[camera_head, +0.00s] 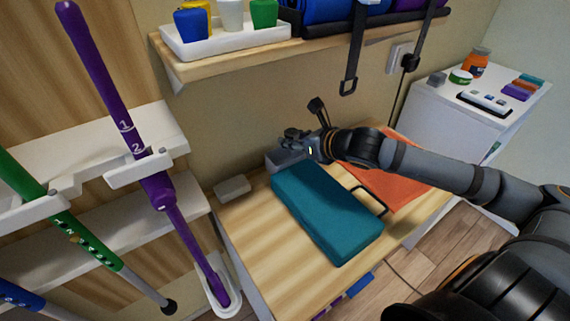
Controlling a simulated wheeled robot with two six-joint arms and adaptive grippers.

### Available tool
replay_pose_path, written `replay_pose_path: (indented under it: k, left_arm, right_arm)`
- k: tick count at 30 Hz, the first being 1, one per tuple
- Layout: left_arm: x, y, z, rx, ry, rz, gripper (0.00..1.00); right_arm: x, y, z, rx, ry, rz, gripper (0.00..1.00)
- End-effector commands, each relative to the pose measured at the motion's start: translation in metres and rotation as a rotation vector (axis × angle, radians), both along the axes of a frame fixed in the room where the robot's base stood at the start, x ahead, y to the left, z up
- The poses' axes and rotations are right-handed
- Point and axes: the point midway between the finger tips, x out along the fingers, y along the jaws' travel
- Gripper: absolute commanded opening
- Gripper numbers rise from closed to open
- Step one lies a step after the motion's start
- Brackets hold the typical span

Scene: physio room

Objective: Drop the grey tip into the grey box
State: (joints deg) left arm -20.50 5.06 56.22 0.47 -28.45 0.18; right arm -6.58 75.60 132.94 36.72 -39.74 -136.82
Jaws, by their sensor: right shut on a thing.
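My right gripper (298,138) reaches in from the right over the back of the wooden table. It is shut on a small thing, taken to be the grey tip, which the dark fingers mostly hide. The grey box (277,160) stands on the table just below the gripper, behind the teal block. The gripper and wrist cover part of the box, so its inside cannot be seen. My left gripper is not in view.
A teal block (325,212) with a black handle lies on the wooden table (262,245). An orange cloth (400,172) lies to its right. A small pale block (231,188) sits at the left. A shelf (200,67) with cups and hanging straps overhangs behind.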

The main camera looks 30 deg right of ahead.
Motion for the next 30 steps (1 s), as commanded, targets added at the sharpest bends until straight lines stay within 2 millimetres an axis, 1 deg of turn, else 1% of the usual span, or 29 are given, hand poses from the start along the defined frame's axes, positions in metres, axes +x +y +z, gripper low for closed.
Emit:
replay_pose_path:
  k: [3,4,9,10,17,20,23,27,30]
  left_arm:
    - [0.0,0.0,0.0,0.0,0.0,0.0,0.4]
    - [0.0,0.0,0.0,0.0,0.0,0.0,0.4]
    - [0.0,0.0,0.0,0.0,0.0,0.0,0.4]
    - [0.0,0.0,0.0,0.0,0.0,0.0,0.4]
    - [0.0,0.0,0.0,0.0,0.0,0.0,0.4]
    - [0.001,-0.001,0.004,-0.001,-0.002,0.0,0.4]
    - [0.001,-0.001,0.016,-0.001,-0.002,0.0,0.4]
    - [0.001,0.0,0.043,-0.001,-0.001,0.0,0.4]
    - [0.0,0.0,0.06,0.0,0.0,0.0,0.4]
  right_arm:
    - [0.0,0.0,0.0,0.0,0.0,0.0,0.0]
    - [0.0,0.0,0.0,0.0,0.0,0.0,0.33]
    - [0.0,0.0,0.0,0.0,0.0,0.0,0.56]
    - [0.0,0.0,0.0,0.0,0.0,0.0,0.58]
    - [0.0,0.0,0.0,0.0,0.0,0.0,0.58]
    - [0.0,0.0,0.005,0.0,0.0,0.0,0.58]
    - [0.0,0.0,0.019,-0.002,0.0,0.001,0.58]
    - [0.0,0.0,0.052,-0.005,-0.001,0.001,0.58]
    - [0.0,0.0,0.074,-0.004,0.0,0.001,0.58]
